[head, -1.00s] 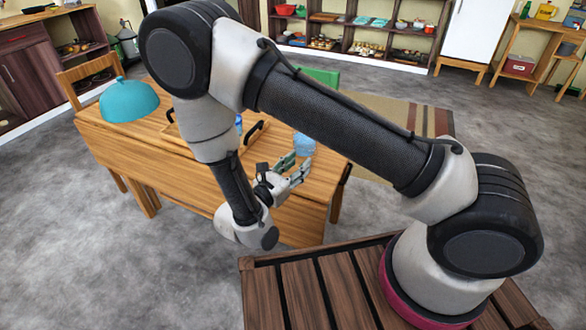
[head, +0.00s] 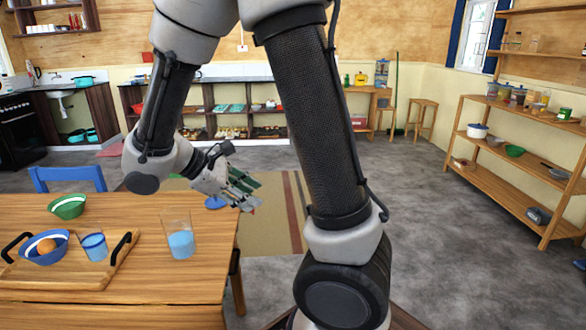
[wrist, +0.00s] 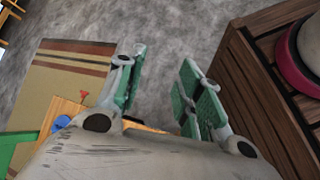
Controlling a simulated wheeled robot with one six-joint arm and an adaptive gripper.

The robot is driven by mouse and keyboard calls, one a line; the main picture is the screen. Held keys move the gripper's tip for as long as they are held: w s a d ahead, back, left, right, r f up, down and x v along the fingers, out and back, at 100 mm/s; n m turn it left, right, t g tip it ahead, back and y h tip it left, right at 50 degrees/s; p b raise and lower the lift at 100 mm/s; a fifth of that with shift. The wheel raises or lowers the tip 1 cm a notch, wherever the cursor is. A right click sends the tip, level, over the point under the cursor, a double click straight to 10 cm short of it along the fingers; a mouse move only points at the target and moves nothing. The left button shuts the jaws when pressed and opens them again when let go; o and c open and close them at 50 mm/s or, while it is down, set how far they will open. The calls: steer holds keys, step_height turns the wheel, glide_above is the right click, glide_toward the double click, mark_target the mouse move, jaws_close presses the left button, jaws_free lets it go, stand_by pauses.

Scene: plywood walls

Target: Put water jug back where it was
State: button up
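A clear vessel with blue liquid (head: 180,242) stands upright on the wooden table (head: 150,292), near its right end. I cannot tell for sure that it is the water jug; no handle shows. My gripper (head: 245,188) is beyond and to the right of this vessel in the head view, apart from it. In the wrist view its green-padded fingers (wrist: 165,88) are spread, with bare floor between them and nothing held.
A wooden tray (head: 110,272) holds a blue bowl (head: 35,258) and a blue cup (head: 94,247). A green bowl (head: 68,207) is behind it. A blue chair (head: 68,176) stands at the far side. Open shelves (head: 520,160) are at right; floor before them is clear.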

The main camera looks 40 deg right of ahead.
steer(key=s+d+r+m+t+y, duration=0.4)
steer(key=s+r+m+t+y, duration=0.2)
steer(key=s+r+m+y, duration=0.3)
steer(key=s+r, duration=0.1)
steer(key=s, duration=0.2)
steer(key=shift+s+m, duration=0.25)
steer(key=shift+m, duration=0.05)
stand_by(0.7)
